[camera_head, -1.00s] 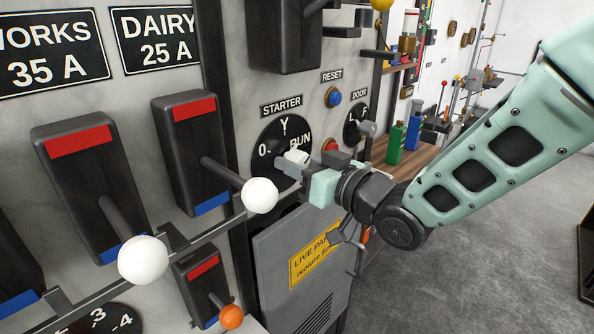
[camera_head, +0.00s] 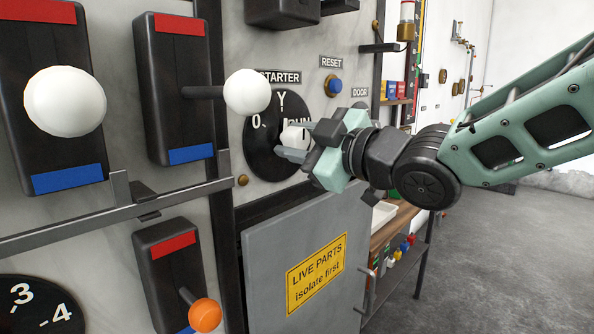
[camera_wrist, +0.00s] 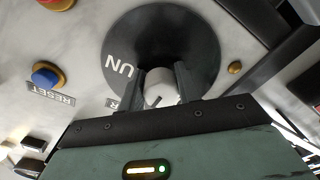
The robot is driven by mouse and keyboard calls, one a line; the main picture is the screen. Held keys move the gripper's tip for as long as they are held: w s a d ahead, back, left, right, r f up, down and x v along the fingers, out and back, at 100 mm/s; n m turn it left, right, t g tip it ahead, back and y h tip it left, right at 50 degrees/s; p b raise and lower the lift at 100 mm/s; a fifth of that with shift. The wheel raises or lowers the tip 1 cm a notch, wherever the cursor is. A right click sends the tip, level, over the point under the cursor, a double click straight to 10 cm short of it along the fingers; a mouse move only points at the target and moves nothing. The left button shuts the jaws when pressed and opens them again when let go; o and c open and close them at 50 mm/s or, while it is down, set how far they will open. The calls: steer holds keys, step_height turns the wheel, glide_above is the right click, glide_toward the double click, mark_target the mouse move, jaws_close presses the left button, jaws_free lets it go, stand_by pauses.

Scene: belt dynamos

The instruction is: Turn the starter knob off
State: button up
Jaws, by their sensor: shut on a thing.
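The starter switch has a round black dial (camera_head: 258,140) marked 0, Y and RUN, under the STARTER label (camera_head: 279,77). Its knob (camera_head: 293,136) is white and stands out from the dial. My gripper (camera_head: 297,144) comes in from the right and is shut on the knob, covering part of the RUN mark. In the wrist view the white knob (camera_wrist: 159,88) sits between the two dark fingers, in front of the dial (camera_wrist: 150,30). I cannot tell which mark the knob points to.
A blue reset button (camera_head: 334,86) is above right of the dial, close to my gripper. A lever with a white ball (camera_head: 247,92) stands out at the left. A grey cabinet door (camera_head: 262,270) with a yellow warning sign (camera_head: 315,273) is below. Floor is open at right.

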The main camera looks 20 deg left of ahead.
steer(key=n+b, duration=0.6)
steer(key=b, duration=0.1)
steer(key=shift+f+n, duration=0.15)
steer(key=shift+n, duration=0.15)
steer(key=n+b, duration=0.2)
steer(key=shift+n+b, duration=0.3)
steer(key=shift+r+n+b, duration=0.15)
steer(key=shift+n+b, duration=0.45)
steer(key=shift+n, duration=0.2)
steer(key=shift+r+n+b, duration=0.15)
steer(key=shift+n+b, duration=0.4)
steer(key=shift+n, duration=0.25)
steer(key=o, duration=1)
steer(key=shift+c, duration=0.2)
steer(key=shift+r, duration=0.1)
steer(key=v, duration=1.7)
steer(key=shift+d, duration=0.25)
